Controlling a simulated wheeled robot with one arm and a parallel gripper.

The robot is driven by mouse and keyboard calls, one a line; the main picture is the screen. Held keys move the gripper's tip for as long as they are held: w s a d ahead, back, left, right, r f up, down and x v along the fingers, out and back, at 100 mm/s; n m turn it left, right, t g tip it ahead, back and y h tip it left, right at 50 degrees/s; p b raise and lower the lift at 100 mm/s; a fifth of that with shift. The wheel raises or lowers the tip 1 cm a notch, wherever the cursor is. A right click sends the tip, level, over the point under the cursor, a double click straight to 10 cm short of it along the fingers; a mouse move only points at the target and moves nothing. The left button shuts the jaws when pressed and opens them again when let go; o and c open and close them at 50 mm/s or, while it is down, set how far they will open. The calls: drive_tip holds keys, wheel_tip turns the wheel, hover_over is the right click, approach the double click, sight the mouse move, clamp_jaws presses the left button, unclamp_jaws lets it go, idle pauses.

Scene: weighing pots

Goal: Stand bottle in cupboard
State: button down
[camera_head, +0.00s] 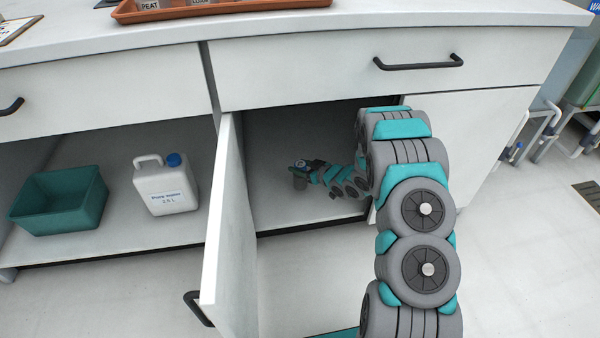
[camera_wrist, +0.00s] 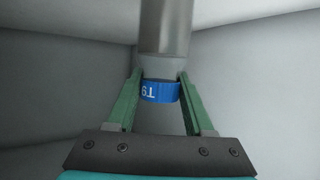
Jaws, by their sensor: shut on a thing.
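My gripper (camera_head: 303,165) reaches in from the right, and my arm hides the cupboard's right side. The cupboard door (camera_head: 232,235) stands open on the left.
Left of the door, an open shelf holds a green tub (camera_head: 62,203) and a white water canister (camera_head: 166,188) with a blue cap. A drawer (camera_head: 390,68) is closed above the cupboard. The cupboard floor around the bottle looks clear. An orange tray (camera_head: 200,10) sits on the counter.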

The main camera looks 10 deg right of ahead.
wheel_tip(320, 180, down, 3)
drive_tip(key=shift+r, duration=0.15)
drive_tip(key=shift+c, duration=1.4)
unclamp_jaws()
drive_tip(key=shift+s, duration=0.1)
drive_tip(key=v, duration=1.2)
